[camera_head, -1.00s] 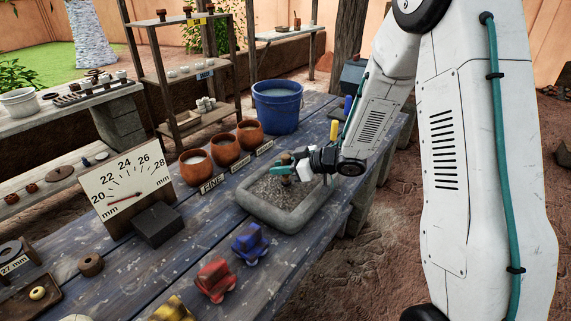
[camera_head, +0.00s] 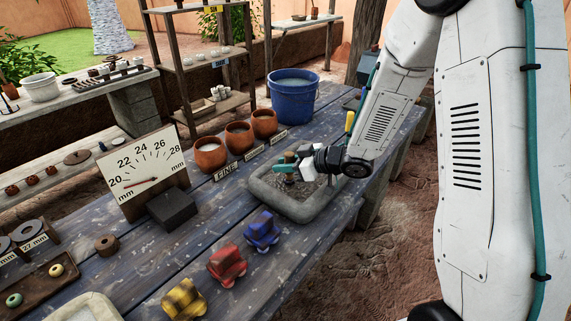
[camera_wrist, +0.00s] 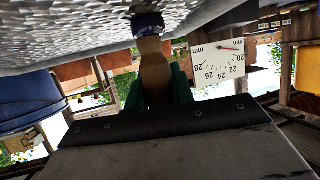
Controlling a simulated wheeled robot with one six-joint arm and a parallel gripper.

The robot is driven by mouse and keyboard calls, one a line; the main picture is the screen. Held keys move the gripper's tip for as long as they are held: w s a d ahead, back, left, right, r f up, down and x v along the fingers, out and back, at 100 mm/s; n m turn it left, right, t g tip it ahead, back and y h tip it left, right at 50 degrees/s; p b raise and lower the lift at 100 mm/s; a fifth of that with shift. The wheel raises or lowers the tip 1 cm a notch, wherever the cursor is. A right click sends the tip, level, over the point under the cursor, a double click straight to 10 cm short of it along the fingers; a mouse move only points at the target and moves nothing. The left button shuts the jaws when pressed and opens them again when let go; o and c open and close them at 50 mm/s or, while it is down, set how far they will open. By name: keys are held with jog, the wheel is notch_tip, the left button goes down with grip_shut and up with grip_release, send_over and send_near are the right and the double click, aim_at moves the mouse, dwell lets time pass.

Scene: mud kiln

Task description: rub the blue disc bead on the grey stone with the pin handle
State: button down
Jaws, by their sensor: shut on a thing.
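The grey stone (camera_head: 336,211) is a shallow, rimmed block with a rough grey bed, lying on the blue plank table. My gripper (camera_head: 291,165) is over its back part, with teal fingers shut on the pin handle. In the wrist view, the wooden pin handle (camera_wrist: 155,72) stands between the teal fingers. The blue disc bead (camera_wrist: 147,22) is on the handle's end, at or very near the rough grey stone surface (camera_wrist: 75,30). I cannot tell for sure whether it touches. In the head view the bead is too small or hidden to make out.
Three clay bowls (camera_head: 238,137) with labels stand behind the stone, with a blue bucket (camera_head: 293,98) farther back. A dial gauge (camera_head: 148,172) with a dark block (camera_head: 171,208) stands left. Blue (camera_head: 262,229), red (camera_head: 226,265) and yellow (camera_head: 184,300) pieces lie in front. A bead tray (camera_head: 35,290) is at lower left.

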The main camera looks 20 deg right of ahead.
jog(key=shift+w+d, duration=1.4)
jog(key=shift+d, duration=0.55)
jog(key=shift+w+d, duration=1.4)
jog(key=shift+d, duration=0.5)
jog(key=shift+w+d, duration=1.4)
jog(key=shift+d, duration=0.55)
jog(key=shift+s+a, duration=0.9)
jog(key=shift+a, duration=0.3)
jog(key=shift+s+a, duration=0.85)
jog(key=shift+a, duration=0.3)
jog(key=shift+s+a, duration=0.8)
jog(key=shift+a, duration=0.3)
jog(key=shift+s+a, duration=0.75)
jog(key=shift+a, duration=0.35)
jog(key=shift+s+a+f, duration=0.1)
jog(key=shift+s+a, duration=0.5)
jog(key=shift+a, duration=0.15)
jog(key=shift+s+a, duration=0.55)
jog(key=shift+a, duration=0.2)
notch_tip(320, 180, up, 7)
jog(key=shift+w+d, duration=0.1)
jog(key=shift+w, duration=0.05)
